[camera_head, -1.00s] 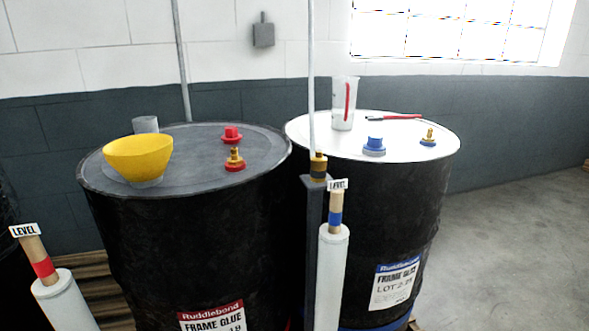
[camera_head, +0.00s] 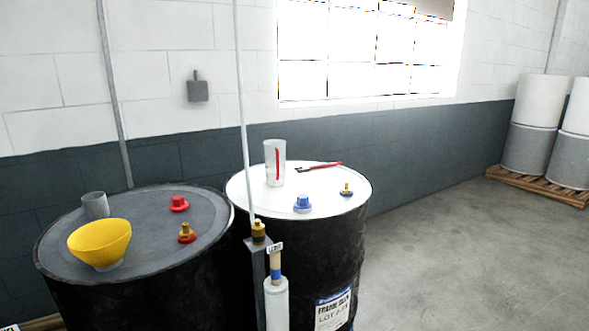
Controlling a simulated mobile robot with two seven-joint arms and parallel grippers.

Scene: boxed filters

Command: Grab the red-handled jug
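The red-handled jug (camera_head: 269,165) is a tall, translucent white vessel with a red vertical handle. It stands upright near the back of the white top of the right drum (camera_head: 240,196). Its handle faces roughly toward me. Neither of my grippers shows in the head view.
A red-handled tool (camera_head: 322,167), a blue cap (camera_head: 302,204) and a brass fitting (camera_head: 346,189) share the right drum's top. The left drum (camera_head: 150,215) carries a yellow bowl (camera_head: 100,242), a grey cup (camera_head: 95,205) and red caps. A thin pole (camera_head: 242,120) rises between drums.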

